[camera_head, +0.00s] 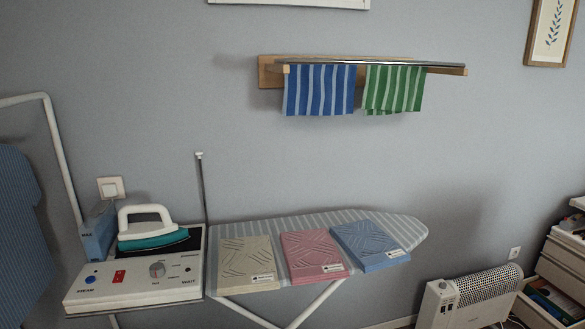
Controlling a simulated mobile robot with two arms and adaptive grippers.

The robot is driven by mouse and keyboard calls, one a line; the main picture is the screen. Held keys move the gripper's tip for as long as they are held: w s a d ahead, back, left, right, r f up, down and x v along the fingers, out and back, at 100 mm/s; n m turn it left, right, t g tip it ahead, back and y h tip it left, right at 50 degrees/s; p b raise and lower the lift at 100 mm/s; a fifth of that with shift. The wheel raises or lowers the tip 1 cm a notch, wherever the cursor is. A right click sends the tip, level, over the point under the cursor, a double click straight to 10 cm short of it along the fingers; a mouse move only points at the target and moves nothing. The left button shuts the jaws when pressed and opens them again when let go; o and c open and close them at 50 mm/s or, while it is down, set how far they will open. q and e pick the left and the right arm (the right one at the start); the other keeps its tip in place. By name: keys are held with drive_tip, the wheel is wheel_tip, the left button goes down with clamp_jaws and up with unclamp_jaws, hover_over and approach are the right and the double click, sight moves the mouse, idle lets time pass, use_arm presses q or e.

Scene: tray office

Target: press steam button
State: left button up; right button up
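The blue steam button (91,280) is a small round button at the left front of a white ironing station (135,297). A label that seems to read "STEAM" is just below it. A red switch (119,277) and a round grey dial (157,269) are to its right. A small dark dot with a label sits at the right end of the panel. A white and teal iron (147,229) rests on the dark plate at the back of the station. Nothing covers the steam button. Neither of my grippers is in view.
The striped ironing board (402,228) extends right, carrying cream (245,262), pink (312,252) and blue (367,243) folded pieces. A blue box (97,240) stands behind the station. A thin upright rod (203,190) rises behind it. A heater (470,298) and open drawers (560,265) are right.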

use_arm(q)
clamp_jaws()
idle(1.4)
